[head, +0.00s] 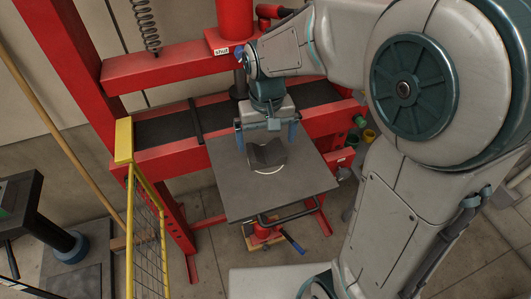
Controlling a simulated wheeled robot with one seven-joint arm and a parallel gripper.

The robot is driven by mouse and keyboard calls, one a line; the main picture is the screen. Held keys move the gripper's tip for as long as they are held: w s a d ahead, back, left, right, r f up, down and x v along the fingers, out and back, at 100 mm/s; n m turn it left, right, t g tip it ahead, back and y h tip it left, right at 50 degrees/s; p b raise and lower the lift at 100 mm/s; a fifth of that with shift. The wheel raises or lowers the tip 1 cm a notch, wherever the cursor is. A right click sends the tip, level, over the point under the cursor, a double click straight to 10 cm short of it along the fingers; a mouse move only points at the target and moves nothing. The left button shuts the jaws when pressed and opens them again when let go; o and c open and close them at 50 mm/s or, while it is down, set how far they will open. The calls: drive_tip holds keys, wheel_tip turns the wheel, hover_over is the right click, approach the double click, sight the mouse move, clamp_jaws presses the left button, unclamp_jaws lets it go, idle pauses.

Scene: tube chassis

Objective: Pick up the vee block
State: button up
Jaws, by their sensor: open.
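The vee block (268,154) is a dark grey block that sits on the grey plate (245,201) in front of the red press. A pale curved edge shows beneath its near side. My gripper (267,140) points down over the block, with one blue finger at its left and one at its right. The jaws are open. The gripper hides part of the block's far side, and I cannot tell whether the fingers touch it.
The red press frame (165,68) stands behind the plate, with a dark bed (165,128) across it. A yellow mesh guard (148,225) stands at the left. A red jack (262,235) is below the plate. The plate's front and right are bare.

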sight(265, 155)
drive_tip(key=shift+w+a+f, duration=0.1)
drive_tip(key=shift+w+f, duration=0.1)
drive_tip(key=shift+f, duration=1.15)
drive_tip(key=shift+w+f, duration=0.15)
drive_tip(key=shift+f, duration=1.2)
drive_tip(key=shift+r, duration=0.1)
drive_tip(key=c, duration=1.8)
